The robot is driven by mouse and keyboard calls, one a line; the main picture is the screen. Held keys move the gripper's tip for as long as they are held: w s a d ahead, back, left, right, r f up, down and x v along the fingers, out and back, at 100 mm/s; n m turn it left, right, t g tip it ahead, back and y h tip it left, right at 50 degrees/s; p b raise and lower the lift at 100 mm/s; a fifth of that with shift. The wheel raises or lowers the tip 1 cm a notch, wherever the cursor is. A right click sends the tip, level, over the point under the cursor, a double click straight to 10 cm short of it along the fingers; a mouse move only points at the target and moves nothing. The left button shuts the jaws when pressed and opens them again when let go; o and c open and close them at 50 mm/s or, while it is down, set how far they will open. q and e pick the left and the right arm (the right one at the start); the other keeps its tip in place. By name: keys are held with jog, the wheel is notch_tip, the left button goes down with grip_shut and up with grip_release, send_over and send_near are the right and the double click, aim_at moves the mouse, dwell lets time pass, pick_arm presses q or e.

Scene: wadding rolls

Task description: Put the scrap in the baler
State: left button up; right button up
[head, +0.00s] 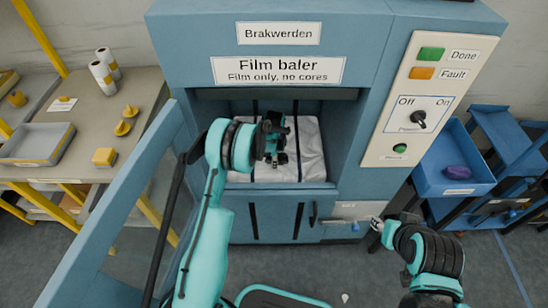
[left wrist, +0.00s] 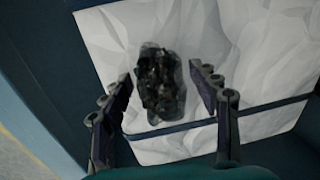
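The blue film baler (head: 270,25) stands ahead with its chamber open and its door (head: 130,190) swung out to the left. Crumpled white film (head: 312,150) fills the chamber floor. My left gripper (head: 276,159) is inside the opening, above the white film. In the left wrist view its two fingers (left wrist: 165,115) are wide apart. A dark, crumpled piece of scrap (left wrist: 160,85) shows beyond and between the fingertips against the white film, with no visible finger contact. My right gripper (head: 376,224) is low in front of the baler, near a grey lever; its fingers are too small to read.
The control panel (head: 425,95) has a green Done light, an orange Fault light and a knob. A blue bin (head: 455,185) with a purple item stands right. A table (head: 70,115) at left bears a grey tray, white rolls and yellow pieces.

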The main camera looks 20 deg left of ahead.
pick_arm(q)
jog(key=shift+r, duration=0.15)
notch_tip(320, 180, up, 7)
jog(key=p, duration=0.3)
jog(key=shift+s+d+r, duration=0.15)
jog(key=shift+s+r, duration=0.05)
jog(key=shift+s, duration=0.25)
